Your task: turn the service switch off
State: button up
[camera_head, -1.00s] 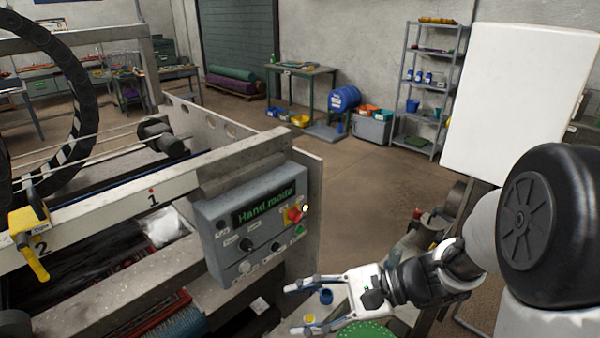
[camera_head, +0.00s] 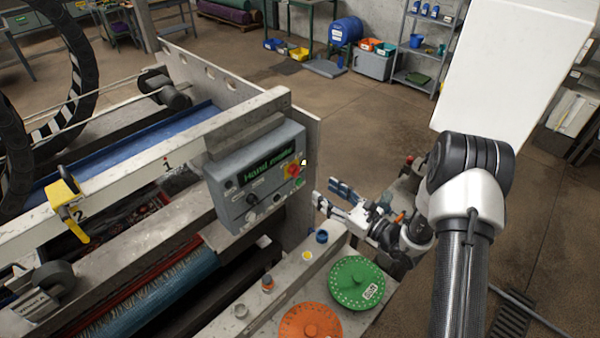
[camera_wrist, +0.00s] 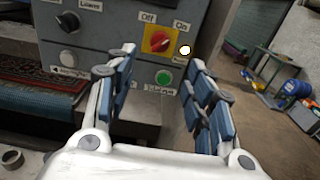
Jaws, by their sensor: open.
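The grey control panel (camera_head: 232,180) has a display reading "Hand mode". The service switch (camera_head: 292,170) is a red knob on a yellow plate at the panel's right. In the wrist view the switch (camera_wrist: 158,40) has "Off" at its upper left and "On" at its upper right. I cannot tell for certain which mark the knob points to. My gripper (camera_head: 326,193) is open and empty near the panel's lower right edge. In the wrist view my gripper (camera_wrist: 158,72) has its fingers on either side below the switch, apart from the knob.
A green button (camera_wrist: 164,77) lies below the switch and a lit lamp (camera_wrist: 184,50) to its right. Black and white knobs are at the panel's left. A green disc (camera_head: 345,283) and an orange disc (camera_head: 309,321) lie on the ledge below.

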aim_at(295, 171)
jog(key=p+x, duration=0.1)
jog(key=x, duration=1)
jog(key=shift+a, duration=0.1)
jog(key=shift+c, duration=0.4)
jog(key=c, duration=1)
